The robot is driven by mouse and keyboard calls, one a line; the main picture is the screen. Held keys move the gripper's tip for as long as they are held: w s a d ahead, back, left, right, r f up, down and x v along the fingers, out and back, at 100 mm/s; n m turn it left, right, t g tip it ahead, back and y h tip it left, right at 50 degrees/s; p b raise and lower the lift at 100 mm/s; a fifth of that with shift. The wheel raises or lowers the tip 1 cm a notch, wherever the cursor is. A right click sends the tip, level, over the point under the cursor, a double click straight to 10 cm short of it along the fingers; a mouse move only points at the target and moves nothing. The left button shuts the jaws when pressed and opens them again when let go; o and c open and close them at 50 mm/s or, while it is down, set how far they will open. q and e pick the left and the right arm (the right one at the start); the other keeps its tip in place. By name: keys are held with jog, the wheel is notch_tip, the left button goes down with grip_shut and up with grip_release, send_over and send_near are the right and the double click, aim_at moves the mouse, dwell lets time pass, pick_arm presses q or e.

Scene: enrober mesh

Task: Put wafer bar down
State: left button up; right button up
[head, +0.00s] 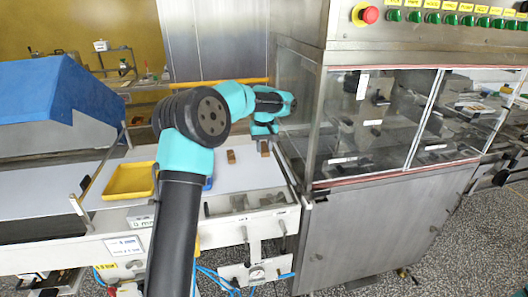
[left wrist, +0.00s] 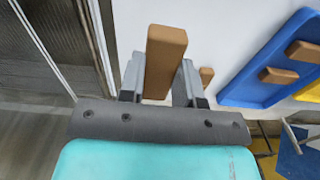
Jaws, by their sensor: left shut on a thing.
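My left gripper (head: 264,138) is shut on a brown wafer bar (left wrist: 165,58). The held bar stands out between the two fingers in the left wrist view and shows below the gripper in the head view (head: 264,148). It is over the pale flat belt (head: 240,180) near the glass-sided machine; I cannot tell if it touches the belt. A second wafer bar (head: 231,157) lies on the belt to the left, also seen in the left wrist view (left wrist: 206,75). A blue tray (left wrist: 257,80) holds two more brown bars (left wrist: 300,50). My right gripper is not in view.
The steel machine with glass doors (head: 370,120) stands close right of the gripper. A yellow tray (head: 128,181) sits to the left. My left arm hides most of the blue tray (head: 208,184) in the head view. Bare belt shows around the bars.

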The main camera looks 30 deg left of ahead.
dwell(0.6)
pick_arm(q)
jog(key=s+a+f+n, duration=0.1)
jog(key=s+a+n, duration=0.4)
jog(key=s+a+f+n, duration=0.1)
jog(key=s+a+n, duration=0.5)
jog(key=s+a+f+n, duration=0.2)
jog(key=s+a+n, duration=0.4)
jog(key=shift+a, duration=0.15)
jog(key=shift+s+a+f+n, duration=0.1)
jog(key=shift+s+a+n, duration=0.2)
jog(key=shift+s+n, duration=0.4)
jog(key=shift+w, duration=0.15)
jog(key=w+a, duration=0.3)
jog(key=a, duration=0.1)
jog(key=w+a+f, duration=0.1)
jog(key=w+a, duration=0.6)
jog(key=a, duration=0.1)
jog(key=shift+w+a+f, duration=0.15)
jog(key=shift+f, duration=0.1)
jog(key=shift+f, duration=1.75)
